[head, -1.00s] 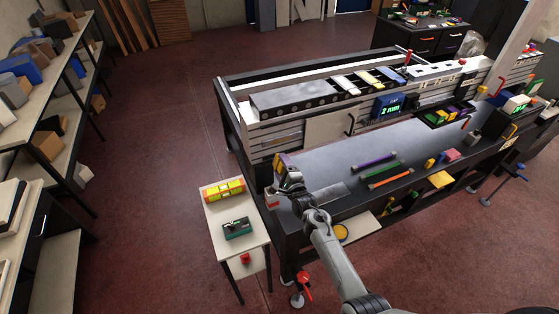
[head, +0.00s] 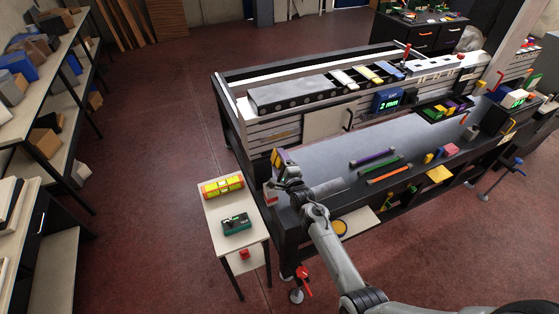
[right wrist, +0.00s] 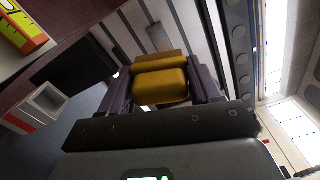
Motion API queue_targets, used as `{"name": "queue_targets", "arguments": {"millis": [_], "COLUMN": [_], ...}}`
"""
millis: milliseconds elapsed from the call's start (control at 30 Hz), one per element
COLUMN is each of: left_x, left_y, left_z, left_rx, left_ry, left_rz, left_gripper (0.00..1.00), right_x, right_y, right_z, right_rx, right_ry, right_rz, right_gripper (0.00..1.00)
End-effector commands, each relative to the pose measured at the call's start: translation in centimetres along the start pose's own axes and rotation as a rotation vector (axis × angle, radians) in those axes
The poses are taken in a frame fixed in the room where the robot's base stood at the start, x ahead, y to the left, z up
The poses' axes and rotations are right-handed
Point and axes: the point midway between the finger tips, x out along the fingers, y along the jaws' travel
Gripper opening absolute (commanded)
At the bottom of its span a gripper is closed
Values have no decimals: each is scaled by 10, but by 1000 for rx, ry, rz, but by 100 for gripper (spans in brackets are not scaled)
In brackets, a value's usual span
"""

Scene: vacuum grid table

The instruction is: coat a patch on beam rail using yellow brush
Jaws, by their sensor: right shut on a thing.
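My right gripper (head: 280,159) is at the left end of the grid table, in front of the slatted beam rail (head: 283,132). In the right wrist view its dark fingers (right wrist: 160,88) are shut on the yellow brush (right wrist: 161,84), gripping its yellow block-like body from both sides. A grey-brown part, perhaps the bristles, shows beyond the yellow body. The pale slats of the rail (right wrist: 203,30) lie behind it. I cannot tell whether the brush touches the rail. No coated patch can be made out. My left gripper is not in view.
Purple, green and orange bars (head: 383,164) lie on the grid table. The tabletop's middle is mostly clear.

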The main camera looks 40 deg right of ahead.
Motion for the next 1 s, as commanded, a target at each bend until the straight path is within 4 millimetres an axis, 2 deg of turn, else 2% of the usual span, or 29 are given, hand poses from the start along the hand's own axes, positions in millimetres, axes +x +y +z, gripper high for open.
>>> {"name": "queue_targets", "arguments": {"millis": [600, 1000], "left_x": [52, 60], "left_y": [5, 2], "left_z": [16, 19], "left_rx": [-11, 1], "left_ry": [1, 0], "left_rz": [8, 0], "left_gripper": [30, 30], "right_x": [54, 65], "right_y": [2, 0], "right_z": [-2, -1], "right_rx": [0, 0], "right_ry": [4, 5], "right_rz": [0, 2], "right_gripper": [39, 39]}}
